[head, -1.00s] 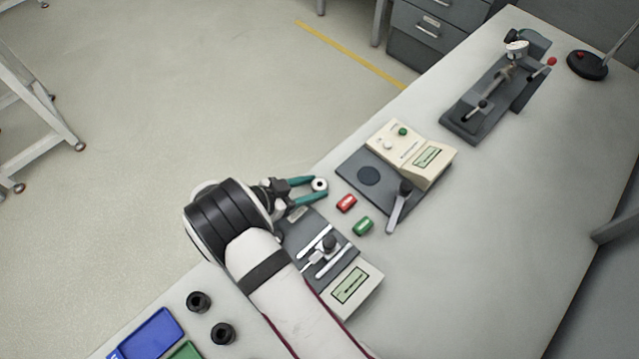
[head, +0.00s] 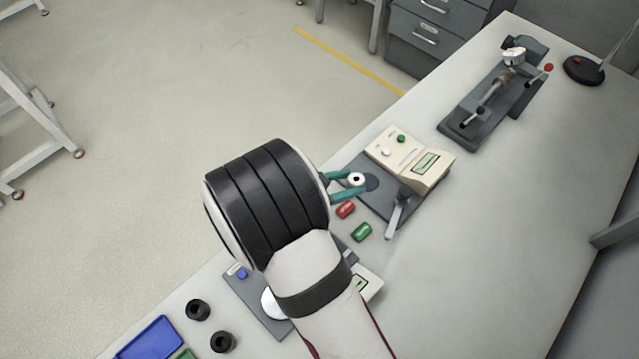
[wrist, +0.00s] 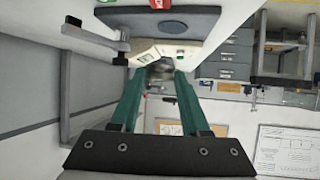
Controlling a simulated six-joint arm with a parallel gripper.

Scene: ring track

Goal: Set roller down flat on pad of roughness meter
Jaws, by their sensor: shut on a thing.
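My gripper (head: 352,186) has teal fingers shut on the roller (head: 357,179), a small pale ring with a dark hole. In the wrist view the roller (wrist: 160,69) is a small grey piece between the fingertips. The roughness meter has a cream housing (head: 424,158) and a grey base plate (head: 400,212). Its dark round pad (head: 373,183) is partly hidden behind the roller and fingers in the head view. The roller appears over the pad's left part; its height above the pad is unclear. The pad also shows in the wrist view (wrist: 172,27).
A metal lever (head: 396,215) stands on the meter's plate. A red block (head: 346,210) and a green block (head: 362,232) lie just in front of it. Another instrument (head: 370,283) is partly hidden under my arm. A clamp fixture (head: 480,112) stands farther back.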

